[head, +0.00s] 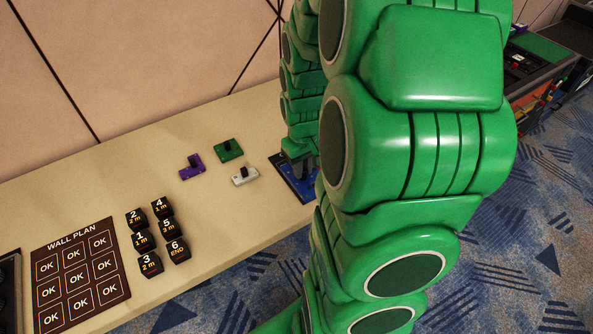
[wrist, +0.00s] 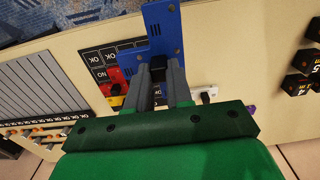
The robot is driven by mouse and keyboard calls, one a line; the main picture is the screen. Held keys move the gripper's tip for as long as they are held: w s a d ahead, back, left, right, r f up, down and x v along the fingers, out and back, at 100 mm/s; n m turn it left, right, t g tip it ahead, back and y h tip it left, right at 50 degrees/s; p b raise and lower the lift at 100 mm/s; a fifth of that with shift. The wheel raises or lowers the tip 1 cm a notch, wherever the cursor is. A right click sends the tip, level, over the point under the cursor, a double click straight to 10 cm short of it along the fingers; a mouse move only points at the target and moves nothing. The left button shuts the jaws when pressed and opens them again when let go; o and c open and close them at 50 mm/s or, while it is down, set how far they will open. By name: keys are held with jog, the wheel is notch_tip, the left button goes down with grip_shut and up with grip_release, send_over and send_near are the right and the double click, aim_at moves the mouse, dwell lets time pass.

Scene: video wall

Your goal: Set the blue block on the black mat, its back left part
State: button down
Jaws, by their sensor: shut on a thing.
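The blue block (wrist: 164,20) is a flat stepped piece with a black knob. My gripper (wrist: 157,76) is shut on that knob, between its two grey fingers. In the head view the blue block (head: 290,184) shows near the table's front edge, partly behind my green arm. A black panel (wrist: 92,62) with OK printing lies to the left of the block in the wrist view, partly covered by it. A dark mat (head: 83,240) marked WALL PLAN, with OK squares, lies at the left in the head view. I cannot tell which is the task's mat.
Purple (head: 190,171), green (head: 228,152) and white (head: 243,179) blocks with black knobs lie on the beige table (head: 95,165). Several black numbered blocks (head: 150,265) stand beside the WALL PLAN mat. My arm hides the table's right side.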

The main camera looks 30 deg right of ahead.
jog(key=shift+w+d+f, duration=0.9)
jog(key=shift+w+f, duration=0.8)
jog(key=shift+w, duration=0.45)
jog(key=shift+w+d+f, duration=0.85)
jog(key=shift+w+f, duration=0.85)
jog(key=shift+w, duration=0.5)
jog(key=shift+w+d+f, duration=0.9)
jog(key=shift+w+f, duration=0.8)
jog(key=shift+w, duration=0.45)
jog(key=shift+f, duration=1.4)
jog(key=c, duration=1)
grip_release()
jog(key=shift+f, duration=0.1)
